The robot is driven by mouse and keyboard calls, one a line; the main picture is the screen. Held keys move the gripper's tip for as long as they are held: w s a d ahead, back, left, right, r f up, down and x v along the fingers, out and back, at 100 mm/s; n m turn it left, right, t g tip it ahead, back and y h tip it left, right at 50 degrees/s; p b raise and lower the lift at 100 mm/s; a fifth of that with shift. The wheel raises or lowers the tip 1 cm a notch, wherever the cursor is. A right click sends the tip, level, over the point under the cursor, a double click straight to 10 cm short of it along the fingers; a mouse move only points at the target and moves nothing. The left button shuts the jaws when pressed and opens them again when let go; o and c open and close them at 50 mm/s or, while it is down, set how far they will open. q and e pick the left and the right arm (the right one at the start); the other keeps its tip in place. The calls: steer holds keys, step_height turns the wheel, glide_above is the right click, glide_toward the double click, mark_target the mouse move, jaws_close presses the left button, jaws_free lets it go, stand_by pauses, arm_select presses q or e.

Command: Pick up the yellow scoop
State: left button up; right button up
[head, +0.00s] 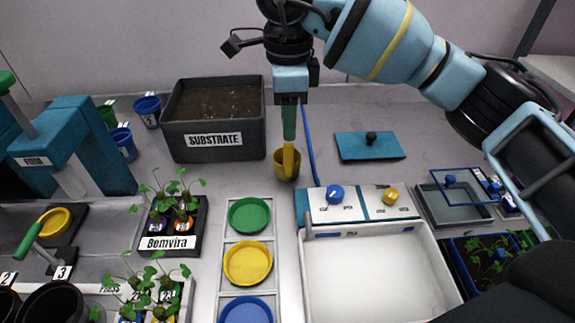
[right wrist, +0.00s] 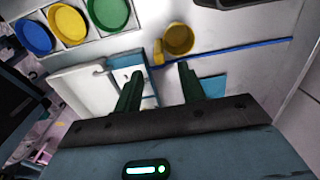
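The yellow scoop (head: 281,165) stands on the grey table to the right of the substrate box, its handle pointing up. My right gripper (head: 289,137) is right above it, fingers pointing down by the top of the handle. In the right wrist view the two dark green fingers (right wrist: 157,75) are apart with nothing between them. There the scoop (right wrist: 179,40) lies beyond the fingertips, its handle on the side between them. Whether a finger touches the handle cannot be told. My left gripper is not in view.
The soil-filled substrate box (head: 213,155) stands close left of the scoop. A blue cable lies just right of it. A dial panel (head: 362,203) and white basin (head: 309,275) are in front right. Green (head: 249,216), yellow (head: 248,263) and blue dishes (head: 246,311) sit in front.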

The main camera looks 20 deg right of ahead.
mark_target(288, 145)
steer(key=shift+s+f, duration=0.1)
steer(key=shift+f, duration=3.2)
jaws_close()
